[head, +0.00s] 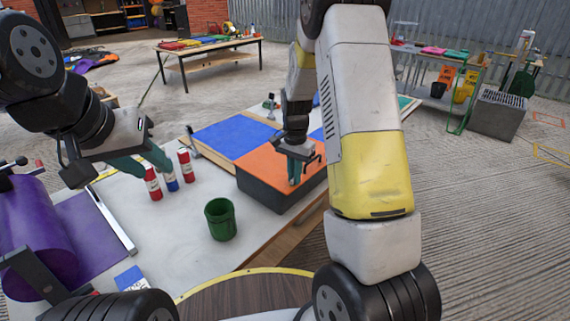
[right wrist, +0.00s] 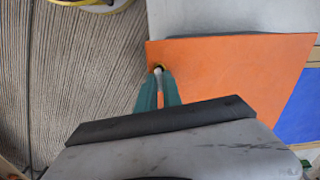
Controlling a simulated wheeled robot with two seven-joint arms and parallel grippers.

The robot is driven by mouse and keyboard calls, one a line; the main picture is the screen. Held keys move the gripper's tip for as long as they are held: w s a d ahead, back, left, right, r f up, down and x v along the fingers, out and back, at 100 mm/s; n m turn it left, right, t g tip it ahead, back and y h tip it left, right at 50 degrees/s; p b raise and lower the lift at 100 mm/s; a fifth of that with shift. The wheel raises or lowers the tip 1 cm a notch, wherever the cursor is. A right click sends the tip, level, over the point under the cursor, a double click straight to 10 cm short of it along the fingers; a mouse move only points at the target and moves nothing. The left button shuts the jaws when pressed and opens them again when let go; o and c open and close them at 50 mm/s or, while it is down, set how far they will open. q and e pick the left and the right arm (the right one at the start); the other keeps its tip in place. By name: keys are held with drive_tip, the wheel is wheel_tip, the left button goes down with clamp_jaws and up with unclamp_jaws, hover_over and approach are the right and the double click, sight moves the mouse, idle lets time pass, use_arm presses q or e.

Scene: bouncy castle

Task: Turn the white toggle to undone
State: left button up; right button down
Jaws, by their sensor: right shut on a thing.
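The white toggle (right wrist: 158,72) shows as a small pale piece between the green fingertips in the right wrist view, at the corner of the orange panel (right wrist: 215,70). My right gripper (right wrist: 158,80) is shut on it, and the fingers cover most of it. In the head view my right gripper (head: 294,178) points down onto the orange panel (head: 272,155) on top of a dark box; the toggle cannot be made out there. My left gripper (head: 155,167) hangs over the table at the left, its green fingers apart and empty.
Red and blue cans (head: 171,179) stand close to my left gripper. A green cup (head: 221,219) stands on the grey table top, in front of the box. A purple roll (head: 38,232) lies at the left. Blue panels (head: 230,136) adjoin the orange one.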

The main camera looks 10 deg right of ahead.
drive_tip(key=shift+m, duration=0.8)
drive_tip(key=c, duration=1.5)
unclamp_jaws()
wheel_tip(320, 180, up, 8)
drive_tip(key=shift+f, duration=0.25)
drive_tip(key=shift+r, duration=0.15)
